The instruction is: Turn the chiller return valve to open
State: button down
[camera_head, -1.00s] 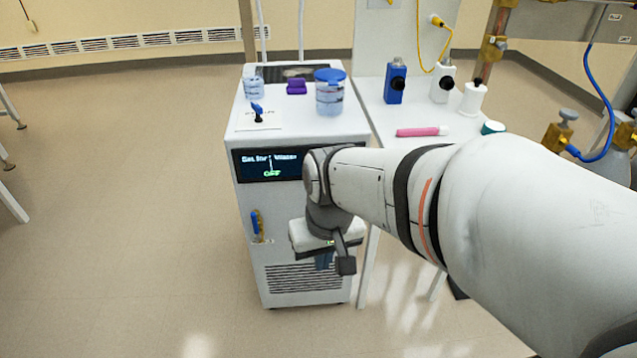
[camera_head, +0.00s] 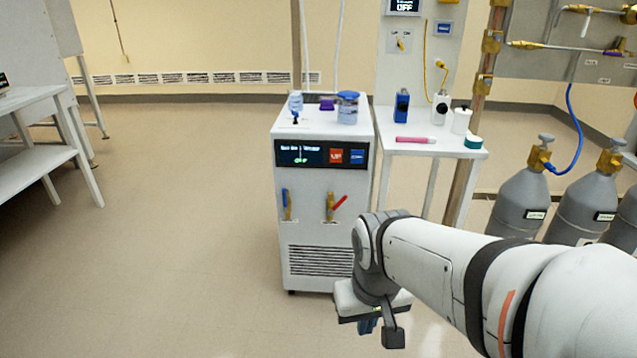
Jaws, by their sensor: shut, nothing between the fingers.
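The chiller (camera_head: 321,221) is a white cabinet with a dark display and a grille low on its front. Two valves sit on the front below the display. The left valve (camera_head: 287,203) has a blue handle standing nearly upright. The right valve (camera_head: 334,205) has a brass body and a red handle slanting up to the right. Their labels are too small to read, so I cannot tell which is the return valve. My gripper (camera_head: 367,325) is shut and empty, pointing down, in the picture below and right of both valves and apart from them.
A jar with a blue lid (camera_head: 348,107) and small items stand on the chiller. A white side table (camera_head: 440,148) on the right holds bottles and a pink tube. Grey gas cylinders (camera_head: 520,203) stand farther right. The floor left of the chiller is clear.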

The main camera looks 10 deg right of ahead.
aim_at(329, 212)
jog(key=u, duration=0.65)
jog(key=i, duration=1.5)
jog(key=z, duration=0.65)
